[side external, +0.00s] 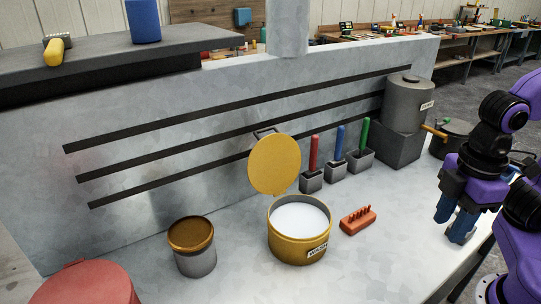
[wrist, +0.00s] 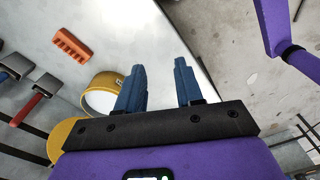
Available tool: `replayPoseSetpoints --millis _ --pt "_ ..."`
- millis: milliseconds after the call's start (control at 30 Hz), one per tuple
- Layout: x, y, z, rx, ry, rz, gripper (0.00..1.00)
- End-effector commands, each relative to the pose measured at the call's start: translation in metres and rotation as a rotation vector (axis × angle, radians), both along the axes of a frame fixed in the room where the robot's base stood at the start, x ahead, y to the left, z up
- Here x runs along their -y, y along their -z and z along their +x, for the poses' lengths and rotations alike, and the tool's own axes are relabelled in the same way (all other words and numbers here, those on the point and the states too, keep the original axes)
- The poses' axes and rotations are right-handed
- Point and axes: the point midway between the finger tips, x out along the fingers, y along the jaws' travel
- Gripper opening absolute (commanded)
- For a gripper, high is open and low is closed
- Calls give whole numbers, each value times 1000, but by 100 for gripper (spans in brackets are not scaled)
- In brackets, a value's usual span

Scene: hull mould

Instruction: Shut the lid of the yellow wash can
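The yellow wash can (side external: 285,250) stands upright on the metal worktop, with a label on its front and white contents showing through its open top. Its round yellow lid (side external: 275,165) stands raised behind the rim, roughly upright, with a dark handle at its upper back. My gripper (side external: 452,222) is at the right, over the worktop's right edge, pointing down and well apart from the can. In the wrist view my gripper's blue fingers (wrist: 158,85) are spread with nothing between them. The can (wrist: 101,82) and part of the lid (wrist: 65,135) show to their left, partly hidden by the gripper.
An orange pegged block (side external: 358,220) lies right of the can. A brown-topped tin (side external: 194,250) stands left. Holders with red, blue and green handles (side external: 340,148) stand behind, near the slotted back panel. A grey drum (side external: 407,103) sits at the back right. Worktop near my gripper is clear.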

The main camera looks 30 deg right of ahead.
Motion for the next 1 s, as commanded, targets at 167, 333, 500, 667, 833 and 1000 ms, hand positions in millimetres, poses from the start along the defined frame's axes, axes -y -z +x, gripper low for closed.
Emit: replayPoseSetpoints --millis 167,333,500,667,833,1000 --pt "-1 -36 0 3 -1 6 36" --pt "-18 -41 11 -85 85 -3 36" --pt "-39 -47 26 -183 176 10 36" --pt "-66 -55 53 -310 289 42 36" --pt "-97 -62 101 -475 430 119 36" --pt "-118 -67 162 -629 559 237 36"
